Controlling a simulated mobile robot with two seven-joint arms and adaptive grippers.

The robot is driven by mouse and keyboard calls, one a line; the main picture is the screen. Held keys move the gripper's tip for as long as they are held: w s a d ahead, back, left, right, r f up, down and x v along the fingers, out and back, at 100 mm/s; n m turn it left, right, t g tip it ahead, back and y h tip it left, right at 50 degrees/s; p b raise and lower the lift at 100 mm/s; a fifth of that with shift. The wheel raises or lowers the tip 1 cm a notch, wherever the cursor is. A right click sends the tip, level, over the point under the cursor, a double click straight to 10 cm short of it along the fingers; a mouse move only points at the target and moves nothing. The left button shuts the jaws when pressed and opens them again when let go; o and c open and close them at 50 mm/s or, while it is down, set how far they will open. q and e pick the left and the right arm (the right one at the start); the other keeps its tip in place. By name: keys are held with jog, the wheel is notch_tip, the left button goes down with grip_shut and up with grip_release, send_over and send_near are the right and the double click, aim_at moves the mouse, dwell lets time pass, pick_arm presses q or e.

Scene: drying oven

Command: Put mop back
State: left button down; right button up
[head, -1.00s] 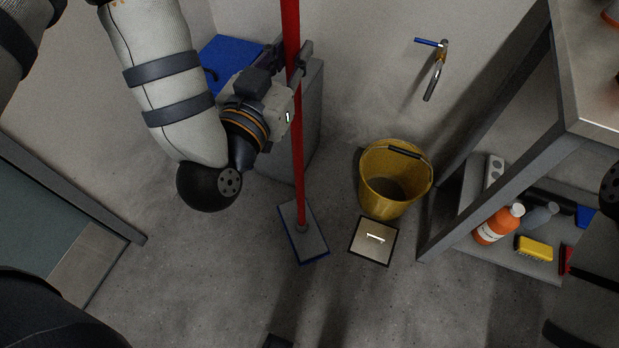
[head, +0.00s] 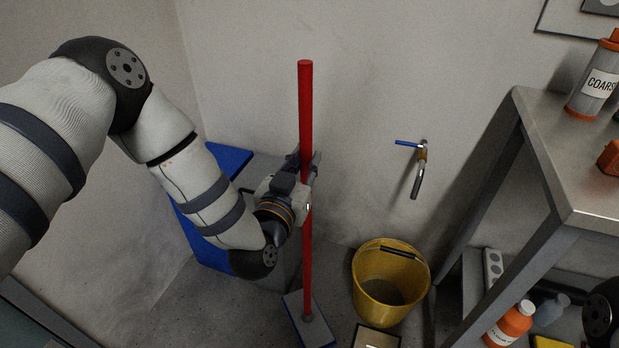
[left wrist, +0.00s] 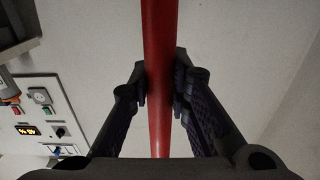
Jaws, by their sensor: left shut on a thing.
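The mop has a red handle (head: 306,110) and a flat grey-blue head (head: 308,322). It stands nearly upright, its head at floor level in front of the grey and blue box. My left gripper (head: 309,172) is shut on the handle around its middle. In the left wrist view, the red handle (left wrist: 160,60) runs between the two dark fingers of the gripper (left wrist: 161,88). A dark part of my right arm shows at the lower right edge of the head view; the right gripper's fingers do not show.
A yellow bucket (head: 388,285) stands right of the mop, below a wall tap (head: 420,170). A blue-lidded grey box (head: 230,160) is behind the left gripper. A metal table (head: 570,150) with bottles is at right. The left wrist view shows a control panel (left wrist: 45,115).

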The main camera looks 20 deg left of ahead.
pick_arm(q)
jog(key=shift+w+f, duration=0.5)
jog(key=shift+w, duration=0.05)
jog(key=shift+w+f+b, duration=0.2)
jog(key=shift+f+b, duration=0.3)
jog(key=shift+f, duration=1.15)
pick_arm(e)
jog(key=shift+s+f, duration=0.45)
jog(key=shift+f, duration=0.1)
pick_arm(q)
jog(key=shift+f, duration=0.2)
jog(key=c, duration=1.5)
grip_release()
